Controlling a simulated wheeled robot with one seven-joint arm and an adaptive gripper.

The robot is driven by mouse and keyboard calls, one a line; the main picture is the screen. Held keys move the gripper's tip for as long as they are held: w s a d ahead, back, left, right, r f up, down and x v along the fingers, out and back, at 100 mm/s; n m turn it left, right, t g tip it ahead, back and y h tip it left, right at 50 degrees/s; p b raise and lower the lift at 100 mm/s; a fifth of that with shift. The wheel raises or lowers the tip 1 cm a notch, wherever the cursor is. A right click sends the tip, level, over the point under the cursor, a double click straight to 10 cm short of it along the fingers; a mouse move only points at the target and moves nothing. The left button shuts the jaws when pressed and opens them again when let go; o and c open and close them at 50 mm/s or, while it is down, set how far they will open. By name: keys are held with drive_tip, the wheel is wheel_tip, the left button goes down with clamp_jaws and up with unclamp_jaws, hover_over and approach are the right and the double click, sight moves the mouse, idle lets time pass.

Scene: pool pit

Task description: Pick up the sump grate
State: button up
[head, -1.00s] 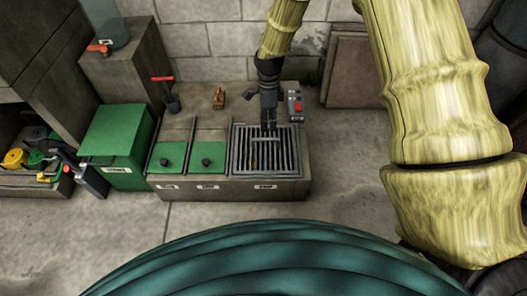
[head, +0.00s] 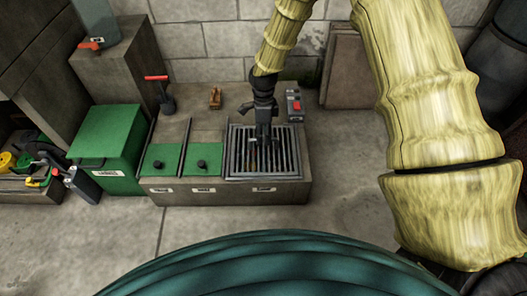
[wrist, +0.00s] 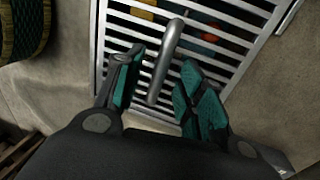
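The sump grate (head: 284,158) is a grey barred square set in the right end of a low concrete block. Its raised bar handle (wrist: 165,62) shows in the wrist view, upright above the slats of the grate (wrist: 228,47). My gripper (head: 263,145) is over the grate and hides part of it and its handle in the head view. In the wrist view my gripper (wrist: 160,92) is open, with teal-padded fingers on both sides of the handle. Gaps show between the pads and the handle. Whether the fingertips reach the grate I cannot tell.
Two green lids (head: 164,159) with black knobs lie left of the grate. A red-handled tool (head: 162,95), a small brown object (head: 215,98) and a grey box with a red button (head: 294,105) stand behind. A green box (head: 107,150) stands left. Floor in front is clear.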

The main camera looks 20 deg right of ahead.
sight(264, 144)
drive_tip(key=shift+s+a+f+b, duration=0.15)
drive_tip(key=shift+f+b, duration=0.15)
drive_tip(key=shift+f, duration=0.45)
drive_tip(key=shift+s+d+f+b, duration=0.1)
drive_tip(key=shift+f+b, duration=0.2)
drive_tip(key=shift+f, duration=0.4)
drive_tip(key=shift+c, duration=0.5)
clamp_jaws()
drive_tip(key=shift+a, duration=0.1)
